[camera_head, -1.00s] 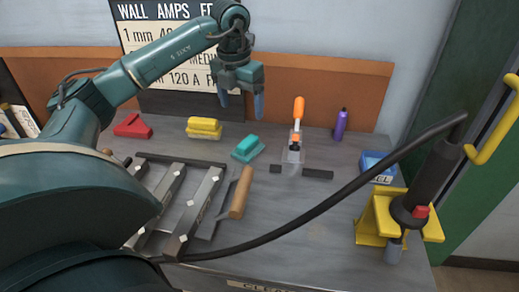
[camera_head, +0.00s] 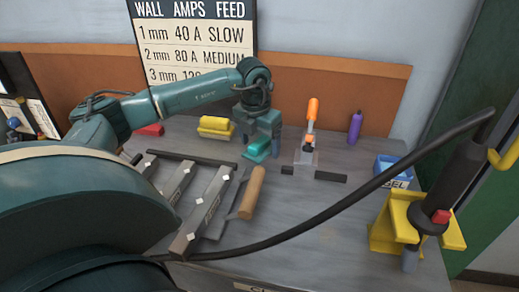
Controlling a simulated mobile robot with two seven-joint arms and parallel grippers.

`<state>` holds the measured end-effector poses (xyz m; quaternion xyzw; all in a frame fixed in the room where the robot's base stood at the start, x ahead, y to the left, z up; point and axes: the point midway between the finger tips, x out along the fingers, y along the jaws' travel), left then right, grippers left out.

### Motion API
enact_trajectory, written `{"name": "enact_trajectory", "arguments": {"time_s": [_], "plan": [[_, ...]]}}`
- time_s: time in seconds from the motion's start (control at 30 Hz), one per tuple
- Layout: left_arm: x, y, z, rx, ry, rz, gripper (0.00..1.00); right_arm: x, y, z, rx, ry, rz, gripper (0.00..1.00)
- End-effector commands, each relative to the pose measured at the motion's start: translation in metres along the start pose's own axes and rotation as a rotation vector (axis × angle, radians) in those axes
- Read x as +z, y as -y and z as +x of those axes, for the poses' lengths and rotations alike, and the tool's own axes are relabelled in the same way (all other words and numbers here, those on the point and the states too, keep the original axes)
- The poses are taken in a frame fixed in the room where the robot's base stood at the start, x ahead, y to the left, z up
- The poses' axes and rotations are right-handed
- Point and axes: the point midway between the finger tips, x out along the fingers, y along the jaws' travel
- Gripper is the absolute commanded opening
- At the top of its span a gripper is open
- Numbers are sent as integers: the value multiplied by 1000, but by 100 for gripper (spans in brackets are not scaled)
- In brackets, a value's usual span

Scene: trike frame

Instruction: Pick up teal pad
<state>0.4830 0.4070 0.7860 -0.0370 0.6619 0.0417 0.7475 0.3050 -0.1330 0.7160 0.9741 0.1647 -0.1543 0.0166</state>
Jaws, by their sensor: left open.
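The teal pad (camera_head: 257,148) lies on the grey bench in the middle of the head view. My left gripper (camera_head: 261,146) points down right at the pad, with its fingers open on either side of it. The gripper body hides part of the pad's far side. I cannot tell whether the fingers touch it. My right gripper is not in view.
A yellow block (camera_head: 215,127) sits just left of the pad. An orange-handled clamp (camera_head: 310,130) stands to its right, with a purple bottle (camera_head: 355,127) beyond. Metal bars (camera_head: 203,210) and a wooden-handled tool (camera_head: 252,192) lie in front. A black cable (camera_head: 330,215) crosses the bench.

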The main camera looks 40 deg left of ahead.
Motion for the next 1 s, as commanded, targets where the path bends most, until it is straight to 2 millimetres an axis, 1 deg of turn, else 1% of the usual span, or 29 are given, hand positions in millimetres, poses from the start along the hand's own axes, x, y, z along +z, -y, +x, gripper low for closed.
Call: {"name": "enact_trajectory", "arguments": {"time_s": [0.13, 0.77, 0.93, 1.0], "plan": [[0, 0, 0, 0, 0, 0, 79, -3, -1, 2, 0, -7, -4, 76], [0, 0, -1, 0, 0, 0, 28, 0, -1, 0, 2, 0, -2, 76], [0, 0, -2, 0, 0, 0, 27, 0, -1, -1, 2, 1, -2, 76], [1, 0, -6, 0, 1, 0, 27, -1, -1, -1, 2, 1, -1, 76]]}}
